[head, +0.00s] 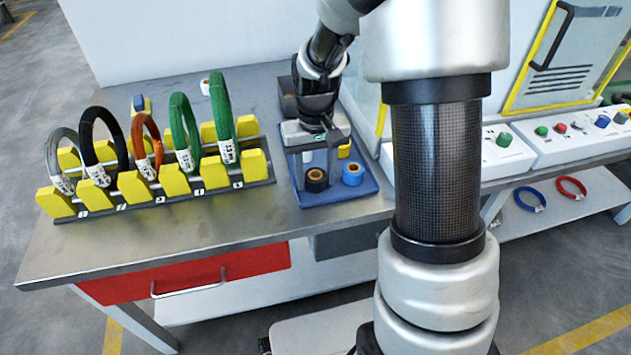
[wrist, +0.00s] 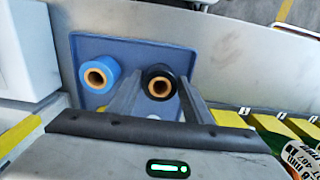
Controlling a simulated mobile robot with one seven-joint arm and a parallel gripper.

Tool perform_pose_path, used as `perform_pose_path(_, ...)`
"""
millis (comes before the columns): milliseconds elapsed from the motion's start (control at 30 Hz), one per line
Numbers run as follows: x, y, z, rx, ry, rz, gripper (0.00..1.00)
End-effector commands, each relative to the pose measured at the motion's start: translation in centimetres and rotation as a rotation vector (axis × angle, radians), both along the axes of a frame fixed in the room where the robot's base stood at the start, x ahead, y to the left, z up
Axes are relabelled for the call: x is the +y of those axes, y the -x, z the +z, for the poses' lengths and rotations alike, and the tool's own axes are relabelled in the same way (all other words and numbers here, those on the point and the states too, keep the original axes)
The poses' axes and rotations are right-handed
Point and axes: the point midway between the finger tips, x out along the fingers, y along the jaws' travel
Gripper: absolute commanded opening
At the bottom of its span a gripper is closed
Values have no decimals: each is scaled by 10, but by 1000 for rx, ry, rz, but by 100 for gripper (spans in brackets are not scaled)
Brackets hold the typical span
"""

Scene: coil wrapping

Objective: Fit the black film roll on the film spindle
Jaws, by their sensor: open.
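The black film roll (head: 316,186) stands upright in a blue tray (head: 340,197) on the bench, its brown core facing up. It also shows in the wrist view (wrist: 157,73). A blue film roll (head: 352,179) stands to its right in the head view, and to its left in the wrist view (wrist: 112,70). My gripper (head: 315,168) points down over the tray, open. In the wrist view its fingers (wrist: 160,88) appear on either side of the black roll; I cannot tell whether they touch it. I cannot make out the film spindle; my arm hides part of the scene.
A rack of yellow blocks (head: 174,179) holds several upright coils left of the tray. Control boxes with buttons (head: 500,147) and a yellow-edged panel (head: 565,60) stand to the right. Blue (head: 529,199) and red (head: 571,188) rings lie on a lower shelf. The bench front-left is clear.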

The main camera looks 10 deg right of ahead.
Motion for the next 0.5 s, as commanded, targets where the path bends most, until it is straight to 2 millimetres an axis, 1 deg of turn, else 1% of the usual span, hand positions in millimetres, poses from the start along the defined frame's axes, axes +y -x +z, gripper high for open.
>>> perform_pose_path(67, 0, 0, 1, 0, 0, 0, 45)
perform_pose_path(233, 0, 0, 1, 0, 0, 0, 18)
perform_pose_path(267, 0, 0, 1, 0, 0, 0, 15)
perform_pose_path(500, 0, 0, 3, -1, 0, 0, 15)
